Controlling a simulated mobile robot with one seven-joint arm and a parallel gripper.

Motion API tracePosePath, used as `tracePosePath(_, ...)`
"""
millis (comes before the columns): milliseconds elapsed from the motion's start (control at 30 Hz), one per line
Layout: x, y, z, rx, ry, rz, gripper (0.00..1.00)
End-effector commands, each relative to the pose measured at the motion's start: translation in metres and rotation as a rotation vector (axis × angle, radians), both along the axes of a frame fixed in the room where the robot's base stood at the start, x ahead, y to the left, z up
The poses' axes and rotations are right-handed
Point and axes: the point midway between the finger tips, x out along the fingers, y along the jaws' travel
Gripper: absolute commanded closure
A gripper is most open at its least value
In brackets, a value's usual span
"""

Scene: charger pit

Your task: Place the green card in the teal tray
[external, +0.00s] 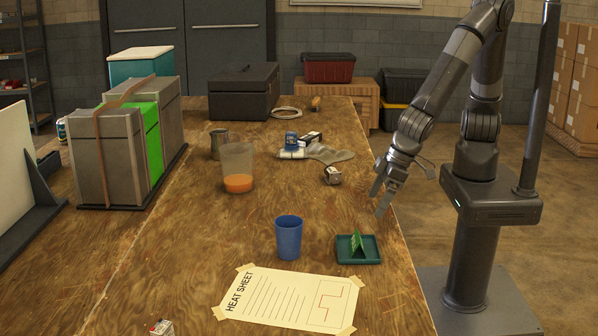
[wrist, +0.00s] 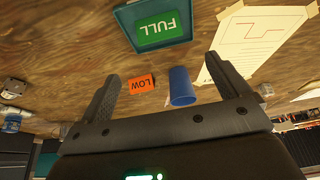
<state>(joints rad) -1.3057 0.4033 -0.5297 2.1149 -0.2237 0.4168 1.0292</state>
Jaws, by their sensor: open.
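The green card (external: 357,243) stands folded like a tent inside the teal tray (external: 372,259), near the table's right edge. In the wrist view the card (wrist: 160,29) reads "FULL" and lies within the tray's rim (wrist: 124,22). My gripper (external: 379,203) is open and empty, above and behind the tray in the external view, apart from the card. In the wrist view my gripper's fingers (wrist: 168,75) are spread wide, with the tray beyond them.
A blue cup (external: 288,238) stands left of the tray. An orange "LOW" card (wrist: 141,84) shows beside it in the wrist view; I cannot find it in the external view. A heat sheet (external: 290,298) lies in front. A clear cup (external: 238,165) stands farther back.

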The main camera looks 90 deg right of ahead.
Motion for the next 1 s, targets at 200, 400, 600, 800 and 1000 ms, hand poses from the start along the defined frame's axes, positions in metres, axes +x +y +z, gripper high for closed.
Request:
tracePosePath(200,0.008,-0.025,0.018,0.021,0.022,-0.022,0.07)
tracePosePath(400,0.016,-0.094,0.066,0.069,0.067,-0.049,0.07)
tracePosePath(600,0.006,-0.167,0.115,0.115,0.076,-0.05,0.07)
tracePosePath(800,-0.02,-0.233,0.159,0.137,0.047,-0.039,0.07)
tracePosePath(1000,-0.06,-0.289,0.192,0.122,-0.008,-0.022,0.07)
